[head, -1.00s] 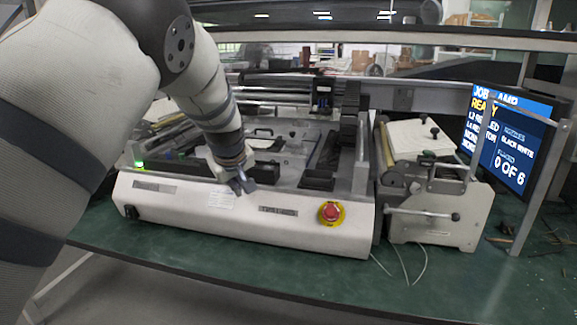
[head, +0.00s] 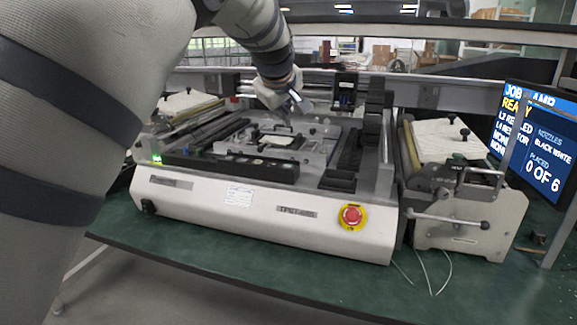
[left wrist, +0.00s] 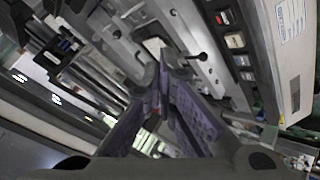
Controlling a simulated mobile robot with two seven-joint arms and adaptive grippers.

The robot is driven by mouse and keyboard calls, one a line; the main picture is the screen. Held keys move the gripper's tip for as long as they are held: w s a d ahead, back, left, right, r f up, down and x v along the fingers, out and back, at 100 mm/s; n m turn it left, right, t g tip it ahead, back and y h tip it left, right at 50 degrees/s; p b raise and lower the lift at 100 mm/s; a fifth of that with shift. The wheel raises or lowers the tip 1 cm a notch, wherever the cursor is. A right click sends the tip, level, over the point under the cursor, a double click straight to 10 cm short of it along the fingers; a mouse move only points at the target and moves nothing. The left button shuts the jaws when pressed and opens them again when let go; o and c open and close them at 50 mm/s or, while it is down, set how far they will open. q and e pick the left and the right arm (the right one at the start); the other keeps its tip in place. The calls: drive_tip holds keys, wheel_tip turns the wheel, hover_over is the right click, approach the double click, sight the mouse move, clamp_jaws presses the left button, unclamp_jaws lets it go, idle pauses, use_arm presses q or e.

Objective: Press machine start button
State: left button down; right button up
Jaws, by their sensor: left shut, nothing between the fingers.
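The machine (head: 300,215) is a low white-fronted pick-and-place unit on a green bench. A green light (head: 157,159) glows at the left end of its dark control strip (head: 230,165). I cannot tell which one is the start button. My left gripper (head: 291,104) is shut and empty, above the machine bed behind the strip. Its fingers (left wrist: 166,72) meet in the wrist view, left of the buttons. My right gripper is out of view.
A red mushroom button on a yellow ring (head: 351,216) sits on the front panel's right side. A feeder unit (head: 455,190) with a lever stands to the right. A screen (head: 540,145) reads "READY" and "0 OF 6". A rail (head: 435,95) crosses behind the bed.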

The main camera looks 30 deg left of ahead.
sight(285, 165)
use_arm(q)
wheel_tip(285, 165, down, 8)
drive_tip(key=shift+f, duration=0.15)
idle(0.3)
drive_tip(key=shift+f, duration=0.1)
idle(1.2)
drive_tip(key=shift+f, duration=0.35)
drive_tip(key=shift+f, duration=0.45)
idle(0.7)
drive_tip(key=shift+r, duration=0.9)
